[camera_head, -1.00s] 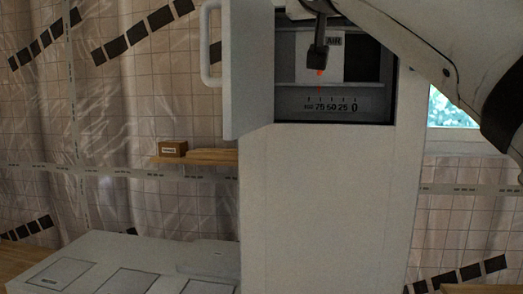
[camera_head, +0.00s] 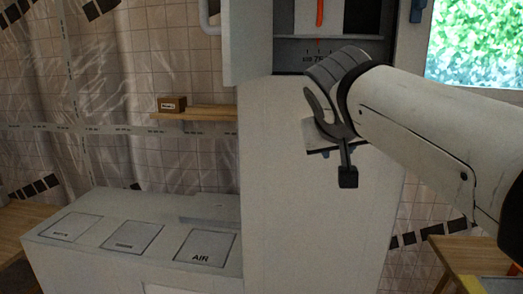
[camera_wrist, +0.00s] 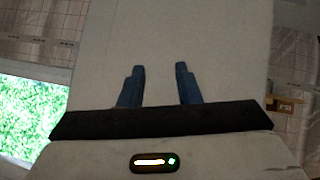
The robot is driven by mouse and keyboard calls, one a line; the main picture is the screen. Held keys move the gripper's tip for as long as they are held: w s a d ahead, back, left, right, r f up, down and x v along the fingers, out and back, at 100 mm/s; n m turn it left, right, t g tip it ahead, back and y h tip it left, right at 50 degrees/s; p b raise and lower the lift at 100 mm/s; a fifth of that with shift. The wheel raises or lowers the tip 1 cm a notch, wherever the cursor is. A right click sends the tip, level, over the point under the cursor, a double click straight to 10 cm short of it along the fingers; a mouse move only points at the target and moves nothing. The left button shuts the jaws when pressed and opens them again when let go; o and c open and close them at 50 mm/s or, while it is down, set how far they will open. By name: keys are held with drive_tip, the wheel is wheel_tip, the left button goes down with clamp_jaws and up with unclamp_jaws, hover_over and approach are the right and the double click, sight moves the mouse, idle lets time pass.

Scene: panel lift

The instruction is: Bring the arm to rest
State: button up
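My gripper (camera_head: 325,153) is in front of the white cabinet's front face (camera_head: 290,180), below its opening, at the end of my white arm. In the wrist view my gripper (camera_wrist: 160,82) shows two blue fingers standing apart with nothing between them. They point at a plain pale surface, and I see no contact. In the head view the fingers are small and partly hidden by the wrist.
The cabinet opening (camera_head: 350,50) holds a white panel (camera_head: 306,17) with a red strip above a scale; my arm hides part of it. The open door (camera_head: 247,40) is left. A bench (camera_head: 85,255) has marked squares, one reading AIR. A shelf (camera_head: 205,113) holds a box (camera_head: 171,104).

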drive_tip(key=s+f+g+y, duration=0.1)
drive_tip(key=s+f+g, duration=0.1)
drive_tip(key=s+f, duration=0.3)
drive_tip(key=s+f+g+y, duration=0.1)
drive_tip(key=s+f, duration=0.4)
drive_tip(key=f, duration=0.9)
drive_tip(key=s+d+f+g+y, duration=0.1)
drive_tip(key=s+f+g, duration=0.2)
drive_tip(key=s+f, duration=0.3)
wheel_tip(320, 180, down, 4)
drive_tip(key=shift+f+g, duration=0.1)
drive_tip(key=shift+g, duration=0.3)
drive_tip(key=shift+d, duration=0.1)
